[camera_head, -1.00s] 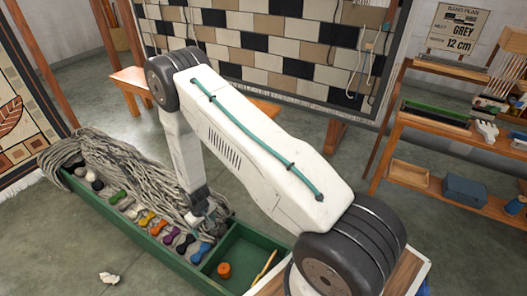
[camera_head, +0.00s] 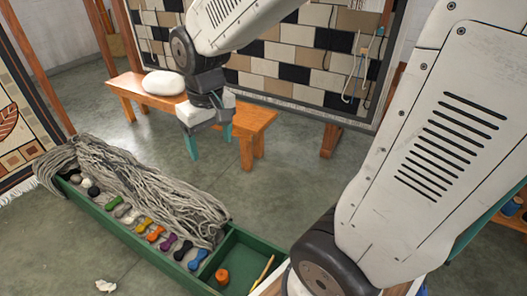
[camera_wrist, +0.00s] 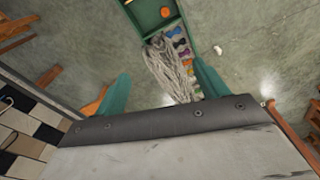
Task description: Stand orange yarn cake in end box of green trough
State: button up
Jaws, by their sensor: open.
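The orange yarn cake (camera_head: 222,276) stands inside the end box (camera_head: 240,262) of the green trough (camera_head: 125,237), near the box's left side. It also shows in the wrist view as a small orange disc (camera_wrist: 165,12) at the top. My gripper (camera_head: 209,143) is raised in the air above the floor, behind and above the trough, well apart from the yarn cake. Its teal fingers (camera_wrist: 162,90) are spread with nothing between them.
Grey yarn strands (camera_head: 140,185) fill the trough's long part, with several coloured skeins (camera_head: 155,232) along the front. A thin yellow stick (camera_head: 262,272) leans in the end box. A wooden bench (camera_head: 245,118) with a white bundle (camera_head: 163,83) stands behind. A white scrap (camera_head: 105,286) lies on the floor.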

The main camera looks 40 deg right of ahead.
jog(key=s+r, duration=0.3)
jog(key=s, duration=0.5)
jog(key=s+r, duration=0.2)
jog(key=s, duration=0.6)
jog(key=shift+s+d+r+m, duration=0.2)
jog(key=shift+d+r+m, duration=0.1)
jog(key=shift+d+r, duration=0.1)
